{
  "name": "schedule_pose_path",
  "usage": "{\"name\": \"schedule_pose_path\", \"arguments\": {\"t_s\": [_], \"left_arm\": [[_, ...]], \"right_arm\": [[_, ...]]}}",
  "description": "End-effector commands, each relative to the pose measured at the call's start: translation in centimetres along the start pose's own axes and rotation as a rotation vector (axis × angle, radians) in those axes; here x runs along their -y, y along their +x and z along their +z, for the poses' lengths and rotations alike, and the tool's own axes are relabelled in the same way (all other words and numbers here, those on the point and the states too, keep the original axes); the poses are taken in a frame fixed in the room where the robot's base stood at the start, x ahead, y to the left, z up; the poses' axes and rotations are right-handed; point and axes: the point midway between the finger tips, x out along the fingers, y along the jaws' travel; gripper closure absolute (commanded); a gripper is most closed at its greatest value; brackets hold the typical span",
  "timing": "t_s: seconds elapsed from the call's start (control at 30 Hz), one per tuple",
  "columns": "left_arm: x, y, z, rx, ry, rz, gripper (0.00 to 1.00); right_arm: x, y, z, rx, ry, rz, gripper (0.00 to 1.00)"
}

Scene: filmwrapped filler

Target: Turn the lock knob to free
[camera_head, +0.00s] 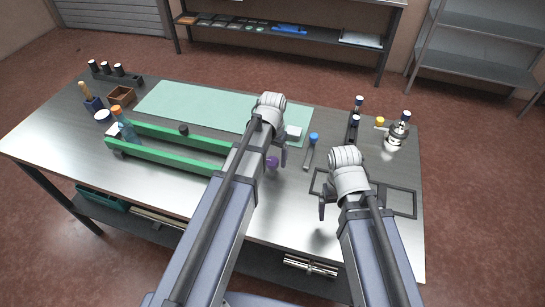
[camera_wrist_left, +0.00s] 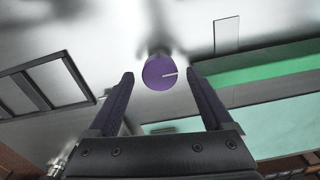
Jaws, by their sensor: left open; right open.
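The lock knob, a round purple knob with a white line on its face, shows in the head view (camera_head: 271,163) beside my left wrist. It also shows in the left wrist view (camera_wrist_left: 157,74), with its white line pointing roughly right. My left gripper (camera_wrist_left: 160,80) is open, one finger to each side of the knob in that view. I cannot tell whether either finger touches it. In the head view my left gripper (camera_head: 283,156) is partly hidden by its own wrist. My right gripper (camera_head: 322,207) is open and empty over the table's right part.
Green rails (camera_head: 170,150) lie left of my left arm, with a pale green mat (camera_head: 200,106) behind. A dark frame (camera_head: 402,203) lies beside my right gripper.

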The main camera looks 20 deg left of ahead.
Motion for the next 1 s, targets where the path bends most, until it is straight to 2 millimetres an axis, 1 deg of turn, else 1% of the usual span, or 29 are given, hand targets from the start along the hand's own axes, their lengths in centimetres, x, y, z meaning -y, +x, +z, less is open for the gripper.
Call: {"name": "schedule_pose_path", "arguments": {"t_s": [0.03, 0.17, 0.4, 0.53, 0.67, 1.0], "left_arm": [[0.0, -0.7, 0.0, 0.0, 0.0, 0.0, 0.16], [0.0, -2.1, 0.0, 0.0, 0.0, 0.0, 0.16], [0.0, -5.4, 0.0, 0.0, 0.0, 0.0, 0.16], [0.0, -6.8, 0.0, 0.0, 0.0, 0.0, 0.16], [0.0, -7.4, 0.0, 0.0, -0.001, 0.0, 0.16], [0.0, -7.3, 0.0, 0.0, -0.001, 0.0, 0.16]], "right_arm": [[-0.1, -0.7, 0.0, 0.0, 0.0, 0.0, 0.1], [-0.2, -2.0, 0.1, 0.0, 0.0, 0.0, 0.1], [-0.5, -5.3, 0.3, 0.0, -0.001, 0.0, 0.1], [-0.7, -6.8, 0.4, 0.0, -0.002, 0.0, 0.1], [-0.7, -7.4, 0.4, 0.0, -0.002, 0.0, 0.1], [-0.7, -7.2, 0.4, 0.0, -0.002, 0.0, 0.1]]}}
